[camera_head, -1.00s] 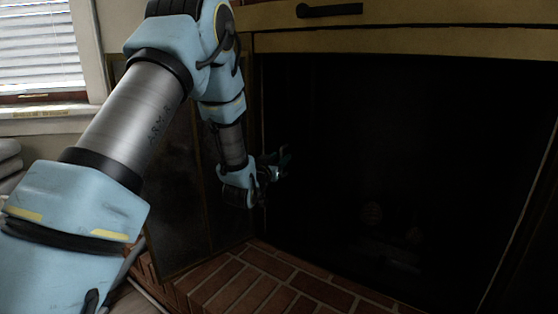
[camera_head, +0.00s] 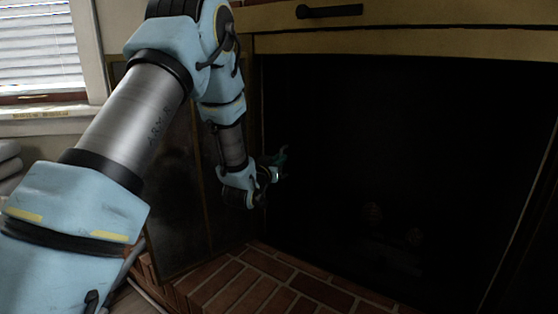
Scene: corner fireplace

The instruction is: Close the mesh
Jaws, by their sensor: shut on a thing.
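The fireplace (camera_head: 400,42) has a brass-coloured top frame and a dark opening. A dark mesh panel (camera_head: 180,215) shows at the left of the opening, partly behind my arm. My gripper (camera_head: 281,163) is at the left edge of the opening, its fingers pointing right, into the dark. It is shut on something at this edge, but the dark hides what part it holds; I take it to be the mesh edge. The rest of the opening shows no clear mesh across it.
A brick hearth (camera_head: 265,285) runs along the bottom of the opening. A black handle (camera_head: 329,10) sticks out above the brass frame. A window with blinds (camera_head: 40,45) is at the upper left. Dim shapes (camera_head: 373,212) lie inside the fireplace.

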